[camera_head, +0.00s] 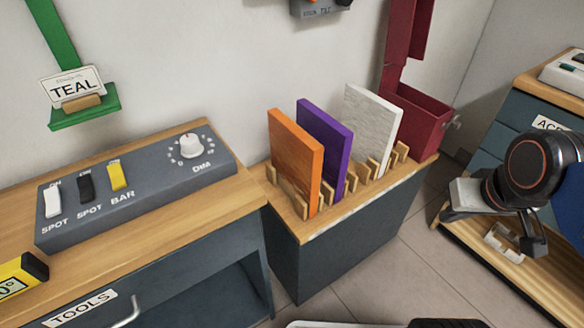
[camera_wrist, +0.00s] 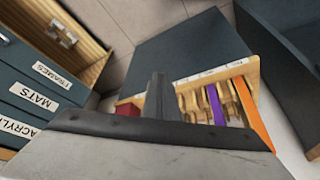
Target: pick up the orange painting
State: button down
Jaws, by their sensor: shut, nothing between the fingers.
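The orange painting (camera_head: 296,160) stands upright in a slotted wooden rack on a small cabinet, at the near left end of the row in the head view. In the wrist view it is a thin orange strip (camera_wrist: 254,115) at the right, partly hidden by my gripper's grey body. My gripper (camera_head: 450,212) is at the right of the head view, well apart from the painting and beyond the cabinet's right side. Its dark fingers (camera_wrist: 158,95) are together and empty in the wrist view.
A purple panel (camera_head: 325,140) and a white panel (camera_head: 372,125) stand behind the orange one in the rack. A red box (camera_head: 422,122) is at the rack's far end. A switch panel (camera_head: 137,184) lies on the left bench. A drawer unit (camera_head: 500,135) is at the right.

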jog(key=c, duration=2)
grip_release()
jog(key=o, duration=0.6)
jog(key=w+a+r+n+g, duration=0.1)
jog(key=w+a+r, duration=0.2)
jog(key=w+r, duration=0.2)
jog(key=shift+a+r+n+y, duration=0.3)
jog(key=shift+a+r, duration=0.05)
jog(key=shift+r, duration=0.35)
jog(key=w+a+r+n+g, duration=0.1)
jog(key=w+a+r+n, duration=0.1)
jog(key=w+a+r, duration=0.6)
jog(key=w+a+r+n+g, duration=0.25)
jog(key=a+r, duration=0.25)
jog(key=a, duration=0.5)
jog(key=n, duration=0.2)
send_over(299, 132)
jog(key=shift+m, duration=0.25)
jog(key=f, duration=0.8)
jog(key=shift+s+a+f, duration=0.15)
jog(key=shift+a+f, duration=0.1)
jog(key=shift+a, duration=0.15)
jog(key=shift+w+d+f, duration=0.1)
jog(key=shift+d+f, duration=0.1)
jog(key=shift+f, duration=1.15)
jog(key=shift+w+d+f, duration=0.1)
jog(key=shift+d+f, duration=0.05)
jog(key=shift+f, duration=1.2)
